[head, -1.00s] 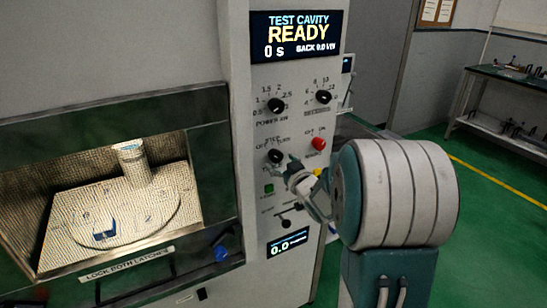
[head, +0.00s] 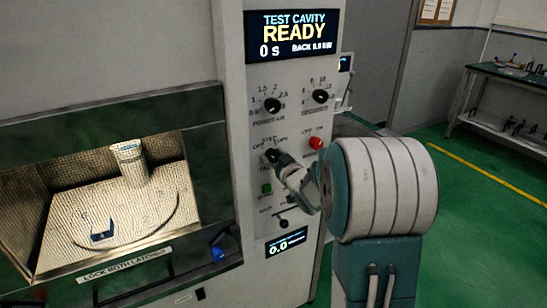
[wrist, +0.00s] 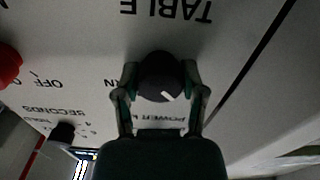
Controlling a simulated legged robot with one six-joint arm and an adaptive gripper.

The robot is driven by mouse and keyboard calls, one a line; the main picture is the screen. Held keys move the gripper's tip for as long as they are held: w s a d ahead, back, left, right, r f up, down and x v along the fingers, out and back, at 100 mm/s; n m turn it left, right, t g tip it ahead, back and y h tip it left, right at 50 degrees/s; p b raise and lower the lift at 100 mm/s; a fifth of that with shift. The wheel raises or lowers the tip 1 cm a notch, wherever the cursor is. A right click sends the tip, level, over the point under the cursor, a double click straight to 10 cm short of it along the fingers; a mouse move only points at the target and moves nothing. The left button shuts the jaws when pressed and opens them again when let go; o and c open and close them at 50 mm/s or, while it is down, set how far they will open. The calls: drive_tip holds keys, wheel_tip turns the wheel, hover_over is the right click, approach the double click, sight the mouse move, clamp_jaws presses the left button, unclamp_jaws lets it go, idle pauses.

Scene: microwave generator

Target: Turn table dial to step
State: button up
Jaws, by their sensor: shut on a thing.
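The table dial (wrist: 160,75) is a round black knob on the panel above the TABLE label in the head view. The wrist picture is upside down, and in it the dial's white pointer mark leans to the lower right. My gripper (wrist: 160,82) has one finger on each side of the dial and is shut on it. In the head view my gripper (head: 279,160) covers part of the dial (head: 271,155). The labels around the dial are partly hidden, so I cannot read the step mark clearly.
A red button (head: 316,142) sits close to the right of my gripper. The power knob (head: 272,105) and seconds knob (head: 320,96) are above. The lit cavity (head: 110,205) is at the left.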

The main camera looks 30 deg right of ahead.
drive_tip(key=shift+a+f, duration=0.1)
drive_tip(key=m, duration=0.4)
drive_tip(key=shift+f+m, duration=0.1)
drive_tip(key=shift+m, duration=2.3)
drive_tip(key=o, duration=1)
drive_tip(key=shift+o, duration=0.8)
